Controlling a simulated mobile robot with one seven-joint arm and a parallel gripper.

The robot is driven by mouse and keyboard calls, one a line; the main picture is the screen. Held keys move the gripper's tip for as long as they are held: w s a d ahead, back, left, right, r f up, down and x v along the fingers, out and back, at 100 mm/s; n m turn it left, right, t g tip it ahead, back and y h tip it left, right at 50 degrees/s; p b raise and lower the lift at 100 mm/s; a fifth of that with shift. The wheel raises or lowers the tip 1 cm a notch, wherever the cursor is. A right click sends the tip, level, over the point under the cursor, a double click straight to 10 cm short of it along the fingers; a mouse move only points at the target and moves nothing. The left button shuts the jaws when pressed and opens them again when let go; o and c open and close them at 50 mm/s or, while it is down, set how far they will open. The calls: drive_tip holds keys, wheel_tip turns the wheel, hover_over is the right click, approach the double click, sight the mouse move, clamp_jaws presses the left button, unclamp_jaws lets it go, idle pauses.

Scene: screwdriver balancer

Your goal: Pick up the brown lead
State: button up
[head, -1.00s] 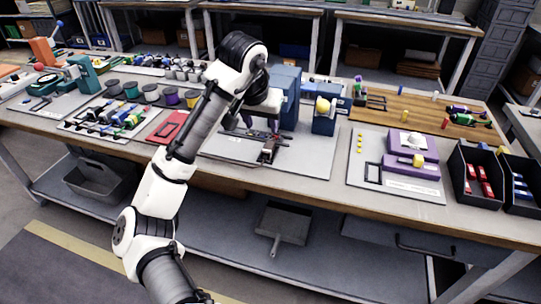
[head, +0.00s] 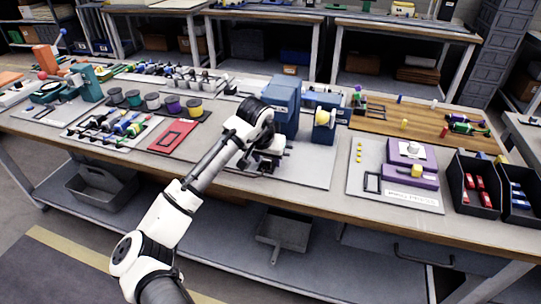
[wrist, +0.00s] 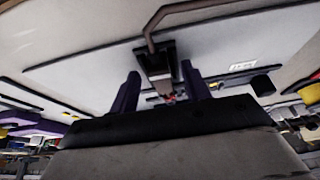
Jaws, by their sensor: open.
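In the wrist view a thin brown lead (wrist: 152,27) bends across the light grey board and runs down to a dark block-like end (wrist: 158,62). My gripper (wrist: 158,72) is open, with one dark finger on each side of this end. Whether the fingers touch it I cannot tell. In the head view my gripper (head: 266,163) is low over the grey board (head: 310,175), in front of the blue machine (head: 283,100). The lead is too small or hidden by my gripper to make out there.
The blue machine stands close behind my gripper. A red tray (head: 173,137) and spools (head: 152,102) lie to the left. A purple fixture (head: 410,170) and black bins (head: 475,185) stand to the right. The board right of my gripper is mostly clear.

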drive_tip(key=c, duration=1)
